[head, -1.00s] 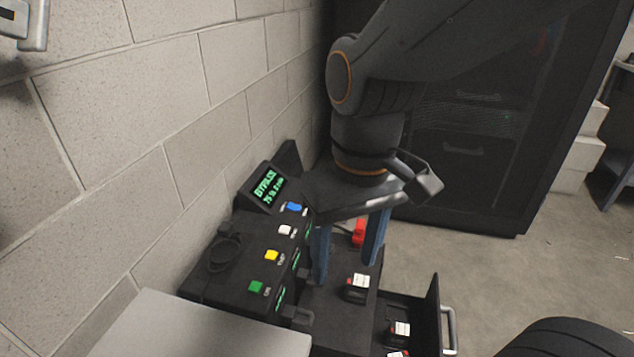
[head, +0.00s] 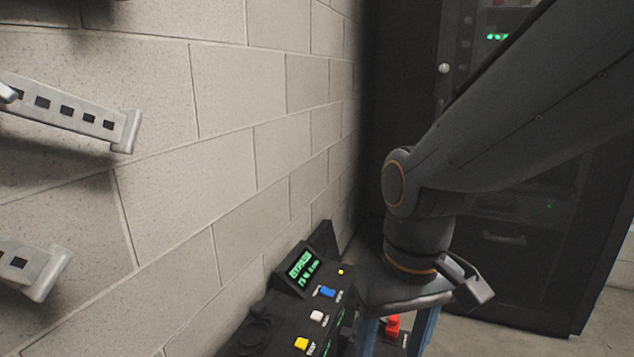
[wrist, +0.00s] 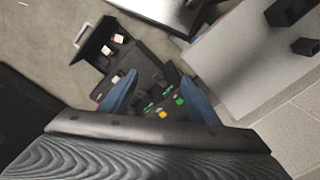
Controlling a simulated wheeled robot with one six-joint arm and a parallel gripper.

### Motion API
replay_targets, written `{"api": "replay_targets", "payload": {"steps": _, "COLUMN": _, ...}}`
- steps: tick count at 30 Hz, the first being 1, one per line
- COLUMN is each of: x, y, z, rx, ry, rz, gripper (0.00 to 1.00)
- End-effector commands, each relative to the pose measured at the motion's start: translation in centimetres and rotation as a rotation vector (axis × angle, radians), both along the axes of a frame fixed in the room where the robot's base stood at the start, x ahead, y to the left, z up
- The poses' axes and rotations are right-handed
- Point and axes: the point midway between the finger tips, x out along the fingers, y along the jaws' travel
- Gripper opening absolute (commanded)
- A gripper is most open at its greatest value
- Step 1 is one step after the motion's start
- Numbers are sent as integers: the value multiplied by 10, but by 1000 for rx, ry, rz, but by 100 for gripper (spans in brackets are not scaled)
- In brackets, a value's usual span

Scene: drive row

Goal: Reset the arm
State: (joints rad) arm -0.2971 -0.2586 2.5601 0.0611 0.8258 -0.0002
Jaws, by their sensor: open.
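My gripper (head: 398,338) points down in the lower right of the head view, its two blue fingers apart and nothing seen between them in their grip. The lower ends of the fingers are cut off by the picture's edge. A red block (head: 392,325) shows behind and between the fingers; I cannot tell whether they touch it. In the wrist view my gripper (wrist: 161,98) is open above a black console, with a finger on each side. The console (head: 270,325) carries a lit green display (head: 302,266) and blue (head: 327,292), white (head: 316,317) and yellow (head: 301,344) buttons.
A block wall (head: 220,170) stands close on the left, with metal brackets (head: 70,112) sticking out. A dark cabinet (head: 530,215) stands behind my arm. In the wrist view an open drawer (wrist: 108,50) with a handle and a pale surface (wrist: 250,70) flank the console.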

Motion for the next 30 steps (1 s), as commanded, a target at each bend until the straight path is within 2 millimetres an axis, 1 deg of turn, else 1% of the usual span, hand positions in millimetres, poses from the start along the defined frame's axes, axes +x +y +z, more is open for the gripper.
{"api": "replay_targets", "payload": {"steps": 1, "x": -1, "y": -3, "z": 8, "rx": -2, "ry": 2, "rz": -11, "gripper": 55}}
{"api": "replay_targets", "payload": {"steps": 8, "x": 1, "y": -20, "z": 33, "rx": -12, "ry": 3, "rz": -70, "gripper": 55}}
{"api": "replay_targets", "payload": {"steps": 21, "x": -1, "y": -65, "z": 83, "rx": -33, "ry": 7, "rz": -196, "gripper": 55}}
{"api": "replay_targets", "payload": {"steps": 25, "x": -3, "y": -77, "z": 95, "rx": -37, "ry": 8, "rz": -229, "gripper": 55}}
{"api": "replay_targets", "payload": {"steps": 30, "x": -5, "y": -87, "z": 103, "rx": -41, "ry": 9, "rz": -255, "gripper": 55}}
